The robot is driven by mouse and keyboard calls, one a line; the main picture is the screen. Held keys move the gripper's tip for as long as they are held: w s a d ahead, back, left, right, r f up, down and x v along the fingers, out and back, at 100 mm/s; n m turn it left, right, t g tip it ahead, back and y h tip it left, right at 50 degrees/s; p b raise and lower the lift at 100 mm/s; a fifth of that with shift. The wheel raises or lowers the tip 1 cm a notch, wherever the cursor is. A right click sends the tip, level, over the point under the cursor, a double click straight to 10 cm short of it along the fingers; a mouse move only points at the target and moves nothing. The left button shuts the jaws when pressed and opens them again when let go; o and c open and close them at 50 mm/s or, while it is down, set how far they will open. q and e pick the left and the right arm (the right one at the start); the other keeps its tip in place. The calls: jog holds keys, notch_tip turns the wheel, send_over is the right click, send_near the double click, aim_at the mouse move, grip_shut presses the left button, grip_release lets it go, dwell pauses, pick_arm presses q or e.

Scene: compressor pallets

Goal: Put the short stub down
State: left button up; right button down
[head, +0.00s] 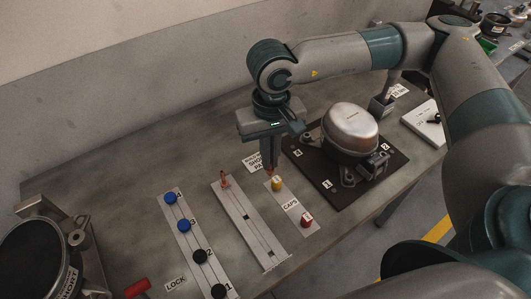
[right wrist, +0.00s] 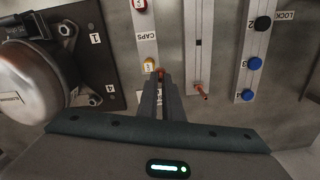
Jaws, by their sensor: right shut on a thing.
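My right gripper (head: 270,166) points straight down over the table between the grey slotted rail and the compressor plate. It is shut on a small copper-coloured stub, whose tip shows at the fingertips in the right wrist view (right wrist: 161,73). The fingers hide most of this stub, and I cannot tell whether it touches the table. A white printed label (head: 253,161) lies just beside the fingers, partly covered. Another copper stub (head: 225,179) stands at the far end of the slotted rail (head: 252,232). My left gripper is not in view.
A yellow cap (head: 277,184) and a red cap (head: 306,220) stand on the CAPS strip (head: 291,204), close to the fingers. The LOCK strip (head: 185,230) holds blue and black knobs. A compressor (head: 350,130) sits on a black plate (head: 325,189) at right. The table's back left is clear.

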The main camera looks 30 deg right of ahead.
jog(key=m, duration=0.4)
jog(key=shift+s+d+r, duration=0.1)
jog(key=shift+s+d, duration=0.05)
jog(key=shift+s, duration=0.25)
jog(key=s+d+m, duration=0.2)
jog(key=d+m, duration=0.1)
jog(key=m, duration=1.1)
jog(key=s+d+r+m+p, duration=0.1)
jog(key=s+d+m, duration=0.1)
jog(key=m, duration=1.2)
jog(key=shift+s+d+r, duration=0.15)
jog(key=shift+d+r, duration=0.05)
jog(key=shift+d, duration=0.25)
